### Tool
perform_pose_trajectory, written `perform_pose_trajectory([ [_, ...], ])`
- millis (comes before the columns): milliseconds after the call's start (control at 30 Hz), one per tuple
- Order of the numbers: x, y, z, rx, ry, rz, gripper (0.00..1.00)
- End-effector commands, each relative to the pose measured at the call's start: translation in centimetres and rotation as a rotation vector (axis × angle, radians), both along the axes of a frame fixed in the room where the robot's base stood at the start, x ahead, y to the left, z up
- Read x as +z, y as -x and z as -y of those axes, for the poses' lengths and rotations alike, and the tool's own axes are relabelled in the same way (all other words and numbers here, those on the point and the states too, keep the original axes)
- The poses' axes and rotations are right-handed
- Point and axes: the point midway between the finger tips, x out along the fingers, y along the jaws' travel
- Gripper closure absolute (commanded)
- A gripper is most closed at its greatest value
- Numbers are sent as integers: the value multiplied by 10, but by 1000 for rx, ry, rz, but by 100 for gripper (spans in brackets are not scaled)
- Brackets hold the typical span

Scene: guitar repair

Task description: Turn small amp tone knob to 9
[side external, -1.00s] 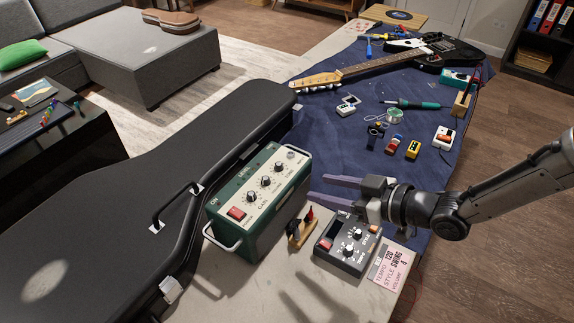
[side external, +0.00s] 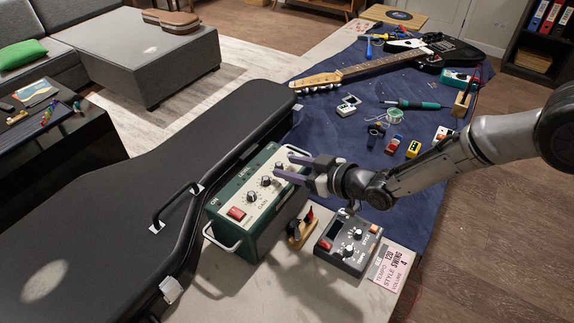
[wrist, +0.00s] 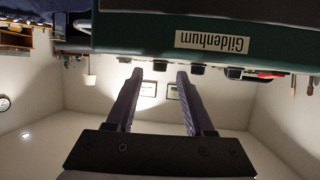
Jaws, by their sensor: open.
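The small amp (side external: 262,232) is a green box with a cream top panel, a red switch and a row of dark knobs. A near knob (side external: 251,197) and a middle knob (side external: 265,181) show clearly; small print makes the tone label uncertain. My gripper (side external: 283,161) is open, with its purple fingers reaching over the far part of the panel and partly hiding the far knob. In the wrist view the picture is upside down: the amp's green side carries a "Gildenhum" plate (wrist: 212,41). One knob (wrist: 168,68) appears between the open fingertips (wrist: 159,73); contact cannot be told.
A black guitar case (side external: 100,205) lies left of the amp. A dark multi-knob pedal (side external: 346,244), a small wooden holder (side external: 301,231) and a pink note card (side external: 391,267) sit to its right. Tools and a guitar (side external: 385,65) lie on the blue cloth behind.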

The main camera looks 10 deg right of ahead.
Motion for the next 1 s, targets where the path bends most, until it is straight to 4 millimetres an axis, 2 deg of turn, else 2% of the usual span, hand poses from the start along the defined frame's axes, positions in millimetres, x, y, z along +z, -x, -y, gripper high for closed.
perform_pose_trajectory([
  [200,-5,-10,-8,0,-1,1,47],
  [467,-6,-11,-9,0,0,0,47],
  [500,-6,-11,-9,0,0,0,49],
  [800,-6,-11,-9,0,0,0,100],
  [1000,-6,-11,-8,0,1,-1,100],
])
